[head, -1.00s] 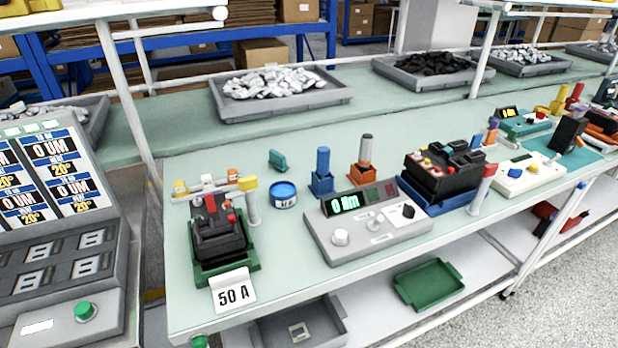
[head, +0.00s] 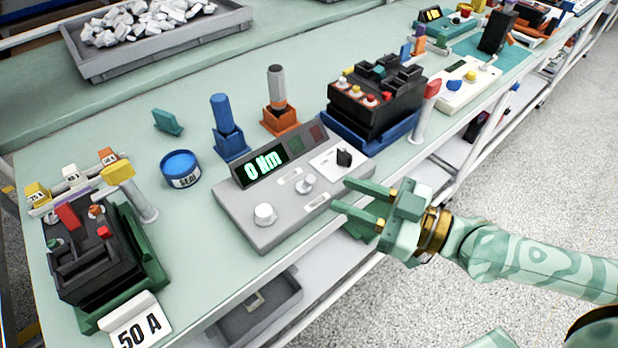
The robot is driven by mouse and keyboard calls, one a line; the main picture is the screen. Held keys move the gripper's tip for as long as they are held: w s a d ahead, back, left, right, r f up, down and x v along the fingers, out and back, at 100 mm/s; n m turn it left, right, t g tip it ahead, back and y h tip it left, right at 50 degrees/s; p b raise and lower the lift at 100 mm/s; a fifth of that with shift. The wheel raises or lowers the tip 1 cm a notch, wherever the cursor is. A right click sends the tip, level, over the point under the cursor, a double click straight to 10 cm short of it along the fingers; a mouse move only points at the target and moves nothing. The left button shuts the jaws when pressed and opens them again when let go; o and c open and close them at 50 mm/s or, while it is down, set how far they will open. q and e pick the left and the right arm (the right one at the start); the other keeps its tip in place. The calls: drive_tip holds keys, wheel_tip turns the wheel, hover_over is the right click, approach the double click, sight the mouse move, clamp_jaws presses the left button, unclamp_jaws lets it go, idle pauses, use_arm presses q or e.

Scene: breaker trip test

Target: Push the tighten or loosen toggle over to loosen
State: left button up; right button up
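A grey control box (head: 285,222) stands near the table's front edge, its display (head: 261,166) reading 0 Nm in green. On its top are a white round knob (head: 265,213), a small pale lever or knob (head: 306,184) and a black switch (head: 344,157) on a white plate. The labels are too small to read, so I cannot tell for certain which control is the tighten or loosen toggle, nor its setting. My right gripper (head: 341,194) is open and empty, its fingers apart and pointing left, just right of the box's front side. My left gripper is out of view.
Left of the box are a breaker in a green cradle (head: 150,262), a 50 A card (head: 139,326) and a blue tin (head: 181,168). Behind it stand a blue-handled tool (head: 223,114) and an orange-based one (head: 277,88). A black unit (head: 375,104) is behind right.

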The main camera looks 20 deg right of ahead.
sight(310, 181)
drive_tip(key=p+x, duration=0.1)
drive_tip(key=x, duration=0.2)
drive_tip(key=p+x, duration=0.2)
drive_tip(key=x, duration=0.1)
drive_tip(key=shift+w+a+r, duration=0.15)
drive_tip(key=shift+a+r, duration=0.05)
drive_tip(key=shift+a, duration=0.05)
drive_tip(key=shift+w+a+f, duration=0.2)
drive_tip(key=shift+w+a, duration=0.2)
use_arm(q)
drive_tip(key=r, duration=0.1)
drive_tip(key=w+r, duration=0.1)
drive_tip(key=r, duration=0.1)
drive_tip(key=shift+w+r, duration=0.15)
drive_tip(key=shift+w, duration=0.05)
use_arm(e)
clamp_jaws()
